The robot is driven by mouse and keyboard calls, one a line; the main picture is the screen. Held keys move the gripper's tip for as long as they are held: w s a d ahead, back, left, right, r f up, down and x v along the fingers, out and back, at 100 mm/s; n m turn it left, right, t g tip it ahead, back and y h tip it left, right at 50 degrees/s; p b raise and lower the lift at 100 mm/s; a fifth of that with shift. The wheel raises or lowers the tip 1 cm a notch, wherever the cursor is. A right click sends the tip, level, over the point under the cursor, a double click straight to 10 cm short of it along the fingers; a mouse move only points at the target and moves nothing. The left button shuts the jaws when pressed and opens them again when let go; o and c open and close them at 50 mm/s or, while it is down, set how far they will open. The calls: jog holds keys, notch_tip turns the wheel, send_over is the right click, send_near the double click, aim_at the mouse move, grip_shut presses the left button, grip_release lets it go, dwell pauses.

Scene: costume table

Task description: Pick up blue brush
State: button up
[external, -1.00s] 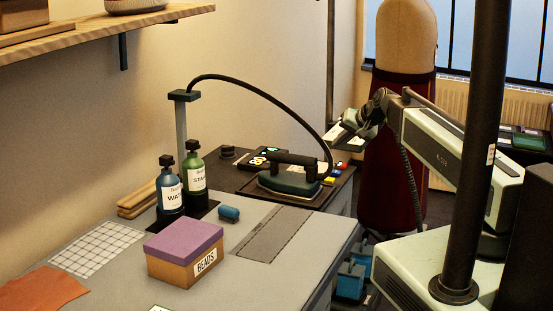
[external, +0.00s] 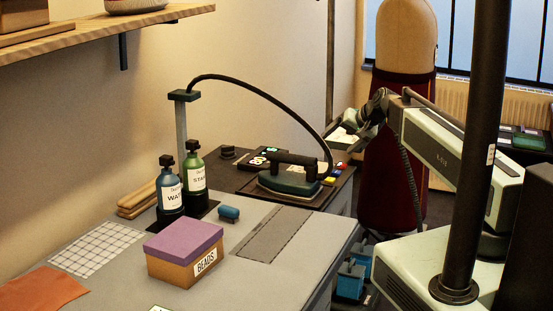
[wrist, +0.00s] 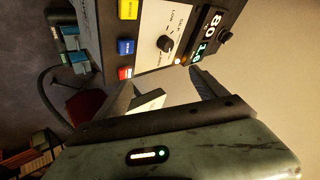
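A small blue cylinder with dark ends (external: 229,214) lies on the grey table behind the beads box in the external view. It is the only small blue thing on the tabletop, but bristles cannot be made out. My gripper (external: 348,138) is raised beyond the far right end of the table, well away from it. In the wrist view my gripper's two fingers (wrist: 162,78) are apart, with nothing held between them. A pale block shows behind the fingers; I cannot tell what it is. The blue cylinder is not in the wrist view.
A purple-lidded beads box (external: 186,254) stands in front of the cylinder. Two bottles (external: 195,179) stand left of it. An iron (external: 290,178) sits behind on a dark station, whose control panel (wrist: 172,35) fills the wrist view's top. Blue items (external: 350,282) sit below the table's right edge.

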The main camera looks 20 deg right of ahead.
jog(key=a+r+m+y+p, duration=0.1)
jog(key=a+r+m+y, duration=0.35)
jog(key=a, duration=0.45)
jog(key=a+r+m+y+p, duration=0.1)
jog(key=a+r+m+y, duration=0.25)
jog(key=a+m, duration=0.4)
jog(key=n+g+b, duration=0.3)
jog(key=g+b, duration=0.8)
jog(key=g, duration=0.2)
send_near(229, 207)
jog(key=shift+s+a+f, duration=0.3)
jog(key=shift+a+f, duration=0.15)
jog(key=shift+f, duration=0.05)
jog(key=shift+s+a+f, duration=0.3)
jog(key=shift+a+f, duration=0.15)
jog(key=shift+f, duration=0.05)
jog(key=shift+s+r+p, duration=0.1)
jog(key=shift+s+p, duration=0.1)
jog(key=shift+p, duration=0.1)
jog(key=shift+b+x, duration=0.65)
jog(key=shift+x, duration=0.55)
jog(key=x, duration=0.1)
jog(key=b+x, duration=0.1)
jog(key=x, duration=0.1)
jog(key=b+x, duration=0.1)
jog(key=x, duration=0.1)
jog(key=shift+w+a, duration=0.25)
jog(key=shift+a, duration=0.05)
jog(key=shift+r, duration=0.15)
